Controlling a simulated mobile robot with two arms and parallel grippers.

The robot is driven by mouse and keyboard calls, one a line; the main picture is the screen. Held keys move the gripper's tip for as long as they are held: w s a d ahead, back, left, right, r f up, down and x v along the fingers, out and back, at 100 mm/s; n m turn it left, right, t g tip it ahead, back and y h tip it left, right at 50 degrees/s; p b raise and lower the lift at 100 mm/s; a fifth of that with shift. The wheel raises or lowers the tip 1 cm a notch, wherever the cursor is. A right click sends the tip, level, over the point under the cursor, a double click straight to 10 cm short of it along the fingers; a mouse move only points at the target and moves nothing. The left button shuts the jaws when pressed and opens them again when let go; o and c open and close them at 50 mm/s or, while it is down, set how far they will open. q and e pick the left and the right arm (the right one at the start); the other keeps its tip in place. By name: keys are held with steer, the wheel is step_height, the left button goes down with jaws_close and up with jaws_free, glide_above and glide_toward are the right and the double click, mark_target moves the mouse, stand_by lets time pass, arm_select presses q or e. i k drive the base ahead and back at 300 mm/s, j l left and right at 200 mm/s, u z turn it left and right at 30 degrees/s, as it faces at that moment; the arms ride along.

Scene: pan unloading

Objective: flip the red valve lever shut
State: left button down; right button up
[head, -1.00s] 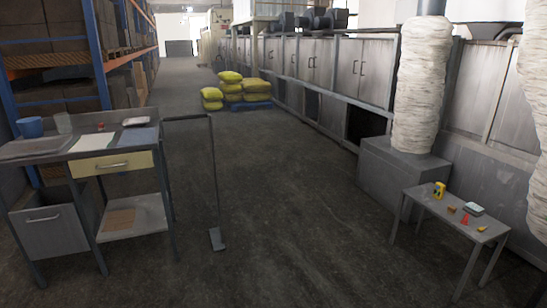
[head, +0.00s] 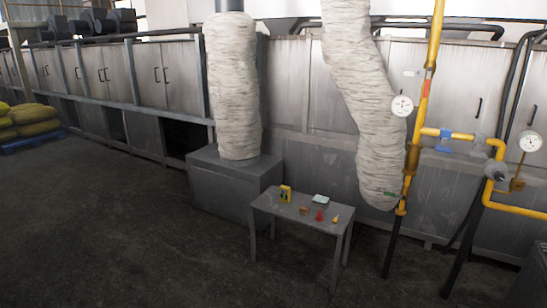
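A small red part, which looks like the red valve lever (head: 427,88), shows on the vertical yellow pipe (head: 436,38) at the right of the head view. It appears upright, in line with the pipe, but it is too small to make out its exact shape. A blue fitting (head: 445,141) sits on the horizontal yellow pipe below it. A round white gauge (head: 402,106) is just left of the vertical pipe. A second gauge (head: 530,141) is at the far right. Neither of my grippers is in view.
A low grey table (head: 290,214) with several small items stands left of the pipes. A grey box (head: 226,181) with a wrapped white duct (head: 232,90) is behind it. Another wrapped duct (head: 362,100) hangs beside the pipe.

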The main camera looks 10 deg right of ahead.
mark_target(426, 87)
steer(key=i+l+z, duration=0.25)
steer(key=z, duration=0.2)
steer(key=i+z, duration=0.95)
steer(key=i+l, duration=0.15)
steer(key=i, duration=0.25)
